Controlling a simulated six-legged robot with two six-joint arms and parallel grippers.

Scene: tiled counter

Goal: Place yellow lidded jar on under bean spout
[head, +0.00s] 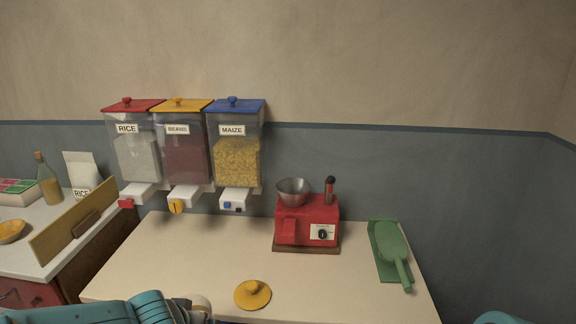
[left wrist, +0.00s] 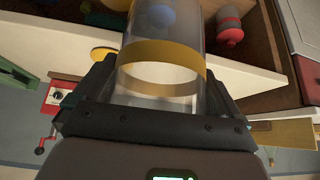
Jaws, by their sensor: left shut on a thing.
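In the left wrist view my left gripper (left wrist: 162,92) is shut on a clear jar with a yellow band (left wrist: 165,52), its fingers on either side. The jar is cut off at the top of that view and does not show in the head view. A yellow lid with a knob (head: 253,294) lies apart on the counter's front; it seems to show in the left wrist view (left wrist: 103,53). The bean dispenser (head: 181,155) is the middle one on the wall, and its white spout has a yellow knob (head: 176,206). My right gripper is out of view.
Rice (head: 138,158) and maize (head: 236,160) dispensers flank the beans. A red grinder with a metal bowl (head: 307,222) and a green scoop (head: 392,245) stand right. The counter (head: 200,255) below the spouts is clear. A wooden board (head: 75,222) stands left.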

